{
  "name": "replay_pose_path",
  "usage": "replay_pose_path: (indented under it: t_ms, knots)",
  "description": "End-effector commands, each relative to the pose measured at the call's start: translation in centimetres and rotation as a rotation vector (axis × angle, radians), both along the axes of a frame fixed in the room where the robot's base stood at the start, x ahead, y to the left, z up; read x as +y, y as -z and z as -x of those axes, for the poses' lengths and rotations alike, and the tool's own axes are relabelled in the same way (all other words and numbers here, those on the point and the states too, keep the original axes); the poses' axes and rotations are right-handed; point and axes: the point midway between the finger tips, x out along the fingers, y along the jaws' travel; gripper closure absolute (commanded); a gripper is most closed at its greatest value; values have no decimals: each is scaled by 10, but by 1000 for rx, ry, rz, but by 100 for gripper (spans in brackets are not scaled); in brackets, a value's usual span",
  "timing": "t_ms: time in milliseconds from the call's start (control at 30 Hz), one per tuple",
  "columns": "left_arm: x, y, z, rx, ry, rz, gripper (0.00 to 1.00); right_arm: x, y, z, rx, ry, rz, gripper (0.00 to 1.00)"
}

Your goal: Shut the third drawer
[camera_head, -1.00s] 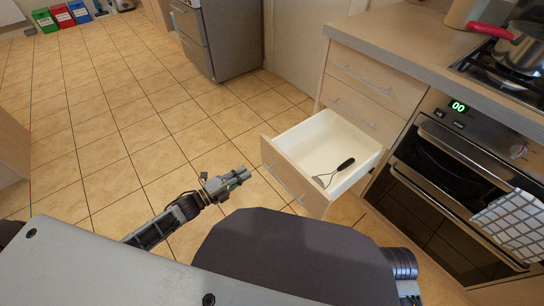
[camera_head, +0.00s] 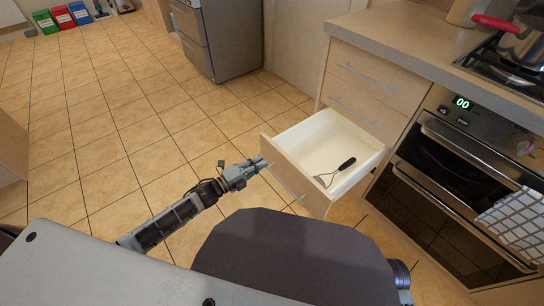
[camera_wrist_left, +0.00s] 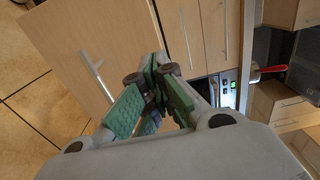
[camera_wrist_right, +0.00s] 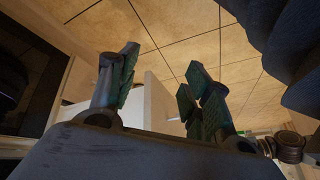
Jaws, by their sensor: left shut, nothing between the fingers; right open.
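The third drawer (camera_head: 318,137) stands pulled out of the wooden cabinet below two closed drawers. A utensil with a black handle (camera_head: 344,165) lies inside it. My left gripper (camera_head: 264,162) is shut and empty, with its fingertips at the left part of the drawer's front panel (camera_head: 292,172); I cannot tell whether they touch. In the left wrist view the shut fingers (camera_wrist_left: 157,78) are in front of the wooden panel and its bar handle (camera_wrist_left: 98,72). My right gripper shows only in the right wrist view (camera_wrist_right: 158,92), open and empty, with a pale drawer side behind it.
The oven (camera_head: 455,190) with a checked towel (camera_head: 515,222) is right of the drawer. A pan with a red handle (camera_head: 496,24) sits on the hob above. A grey appliance (camera_head: 228,40) stands at the back. The tiled floor (camera_head: 110,110) to the left is clear.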

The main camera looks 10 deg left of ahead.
Motion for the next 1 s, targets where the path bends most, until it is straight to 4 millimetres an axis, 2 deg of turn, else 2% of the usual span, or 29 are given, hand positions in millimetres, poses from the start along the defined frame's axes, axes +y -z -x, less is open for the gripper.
replay_pose_path:
  t_ms: [400,600,800,1000]
  knots:
    - [-22,0,-28,-2,1,2,100,6,21,-7,-44,14,-38,51]
    - [-31,1,-40,-1,0,1,100,9,37,-2,-47,23,-57,51]
    - [-37,0,-48,-1,0,1,100,10,48,0,-54,31,-69,51]
    - [-39,0,-50,0,0,0,100,10,48,-2,-65,32,-72,51]
